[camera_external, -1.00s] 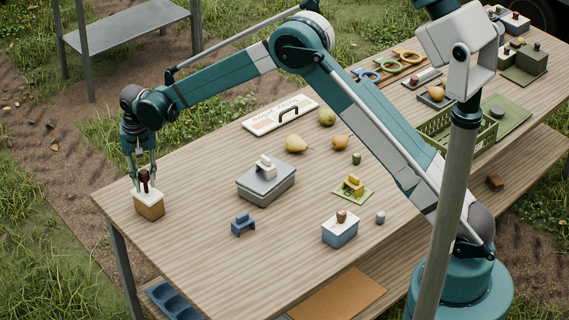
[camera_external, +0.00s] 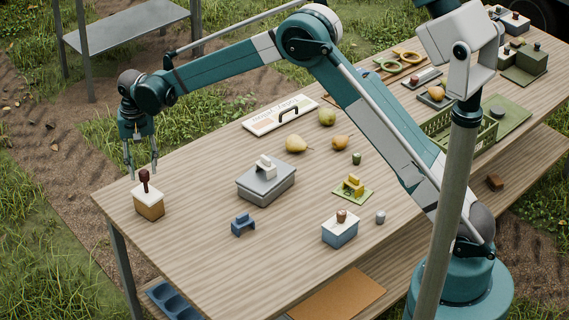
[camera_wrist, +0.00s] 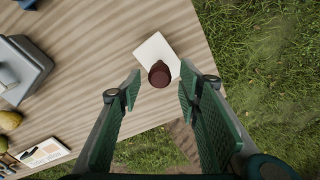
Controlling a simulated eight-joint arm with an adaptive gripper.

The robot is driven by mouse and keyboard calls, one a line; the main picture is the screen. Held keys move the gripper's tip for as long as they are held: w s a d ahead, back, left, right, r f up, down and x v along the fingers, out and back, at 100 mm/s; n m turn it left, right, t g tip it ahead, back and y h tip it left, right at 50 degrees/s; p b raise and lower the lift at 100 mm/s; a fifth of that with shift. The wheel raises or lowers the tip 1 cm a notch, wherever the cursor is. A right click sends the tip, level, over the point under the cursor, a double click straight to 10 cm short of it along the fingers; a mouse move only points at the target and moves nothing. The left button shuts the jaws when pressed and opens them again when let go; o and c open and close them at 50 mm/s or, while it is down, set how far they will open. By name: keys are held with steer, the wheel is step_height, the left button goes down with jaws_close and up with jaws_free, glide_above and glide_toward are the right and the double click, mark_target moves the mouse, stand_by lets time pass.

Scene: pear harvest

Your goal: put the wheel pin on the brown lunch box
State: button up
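The wheel pin, a dark red-brown piece with a rounded top (camera_external: 144,181), stands upright on the white lid of the brown lunch box (camera_external: 150,208) at the table's left corner. In the wrist view the wheel pin (camera_wrist: 159,74) sits on the white lid (camera_wrist: 153,52), ahead of my fingers. My gripper (camera_external: 142,174) is above and behind the box. Its two fingers are spread wide with nothing between them. It also shows in the wrist view (camera_wrist: 160,92), open and apart from the pin.
A grey box (camera_external: 266,185) with a white piece on top stands mid-table. A small blue block (camera_external: 243,224), a blue box with a white lid (camera_external: 340,232) and pears (camera_external: 297,144) are on the table. The table's left edge is close to the brown box; grass lies beyond.

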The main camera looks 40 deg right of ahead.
steer(key=shift+r, duration=3.6)
steer(key=s+d+r+n+t, duration=0.3)
steer(key=s+d+r, duration=1.7)
steer(key=s+r, duration=0.25)
steer(key=s+d+r+n+t, duration=0.1)
steer(key=s+d, duration=0.3)
steer(key=s, duration=0.4)
steer(key=s+d+r+t, duration=0.1)
steer(key=s+d, duration=0.3)
steer(key=s, duration=0.3)
steer(key=s+d+f+n+t, duration=0.1)
steer(key=s+d+f, duration=0.1)
steer(key=s, duration=0.6)
steer(key=s+d+f+n+t, duration=0.1)
steer(key=s+d+f, duration=0.2)
steer(key=s, duration=0.5)
steer(key=shift+s+f, duration=0.35)
steer(key=shift+f, duration=0.55)
